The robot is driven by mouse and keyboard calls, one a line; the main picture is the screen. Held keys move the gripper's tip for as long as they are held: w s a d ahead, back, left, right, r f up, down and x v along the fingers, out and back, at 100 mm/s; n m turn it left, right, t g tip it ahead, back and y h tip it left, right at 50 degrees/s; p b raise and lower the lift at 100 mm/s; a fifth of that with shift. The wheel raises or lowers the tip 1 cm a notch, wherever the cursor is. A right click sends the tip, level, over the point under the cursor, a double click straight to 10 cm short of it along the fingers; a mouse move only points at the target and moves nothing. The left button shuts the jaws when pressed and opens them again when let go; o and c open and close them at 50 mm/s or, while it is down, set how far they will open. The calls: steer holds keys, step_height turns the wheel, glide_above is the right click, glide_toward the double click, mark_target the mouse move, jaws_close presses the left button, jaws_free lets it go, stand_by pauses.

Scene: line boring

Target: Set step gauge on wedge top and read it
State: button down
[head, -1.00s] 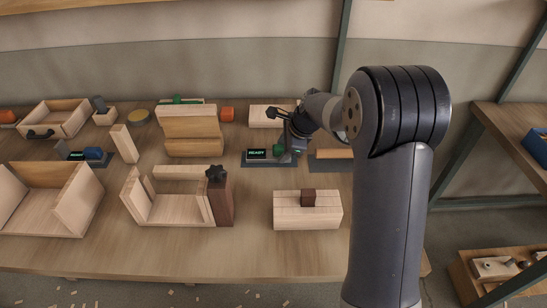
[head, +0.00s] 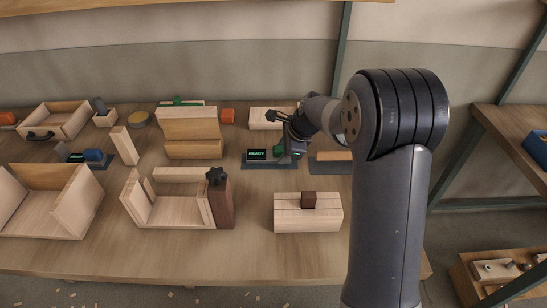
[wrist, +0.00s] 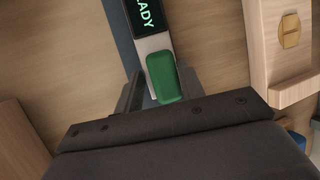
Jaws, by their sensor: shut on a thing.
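A gauge with a READY display (head: 256,155) and a green grip (head: 279,152) stands on a dark mat at the middle of the bench. My gripper (head: 290,153) is at the green grip. In the wrist view the fingers flank the green grip (wrist: 164,80), shut on it, and the display (wrist: 146,18) is beyond it. A wooden block (head: 290,222) with a small dark brown piece (head: 308,200) on top sits at the front right. I cannot tell for certain which piece is the wedge.
An open wooden assembly (head: 175,207) with a dark post and black star knob (head: 216,176) stands front centre. Stacked wooden blocks (head: 190,128) are behind it. Another display unit with a blue part (head: 94,155) is at left. Bare bench lies along the front edge.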

steer(key=shift+r+p, duration=1.85)
